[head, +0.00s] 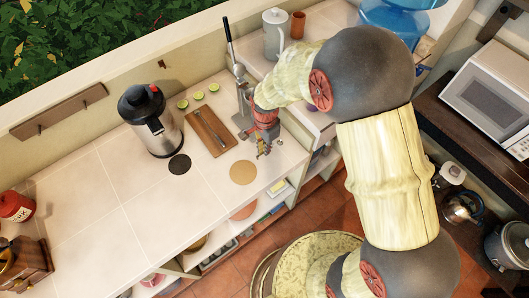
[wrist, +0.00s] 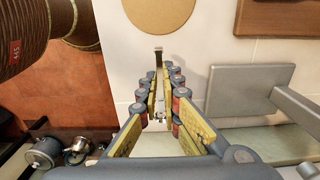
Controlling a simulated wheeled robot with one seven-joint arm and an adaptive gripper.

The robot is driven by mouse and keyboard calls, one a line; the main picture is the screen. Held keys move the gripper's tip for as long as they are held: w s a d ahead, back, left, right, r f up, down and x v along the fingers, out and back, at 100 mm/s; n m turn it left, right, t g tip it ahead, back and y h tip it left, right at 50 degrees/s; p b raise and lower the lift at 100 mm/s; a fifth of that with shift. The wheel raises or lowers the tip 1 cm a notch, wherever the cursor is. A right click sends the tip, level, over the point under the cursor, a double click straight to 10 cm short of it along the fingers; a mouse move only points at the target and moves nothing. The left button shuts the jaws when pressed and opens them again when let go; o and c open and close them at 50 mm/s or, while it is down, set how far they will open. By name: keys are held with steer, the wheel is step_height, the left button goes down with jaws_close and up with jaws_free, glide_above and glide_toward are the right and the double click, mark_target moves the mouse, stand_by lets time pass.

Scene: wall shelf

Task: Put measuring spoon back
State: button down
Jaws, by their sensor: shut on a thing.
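A thin metal measuring spoon (wrist: 159,57) is between the fingers of my gripper (wrist: 161,82) in the wrist view. One end sticks out past the fingertips; the rest is partly hidden between the pads. My gripper is shut on it. In the head view my gripper (head: 263,152) is over the front edge of the white tiled counter, just right of the round cork mat (head: 243,172). The spoon is too small to make out clearly there.
A grey stand with a square base (wrist: 245,90) and upright rod is close by my gripper.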

step_height(320, 180, down, 4)
steer(key=shift+w+a+r, duration=0.1)
steer(key=shift+a+r, duration=0.05)
steer(key=shift+r, duration=0.1)
steer(key=c, duration=2)
jaws_free()
steer(key=shift+r, duration=0.1)
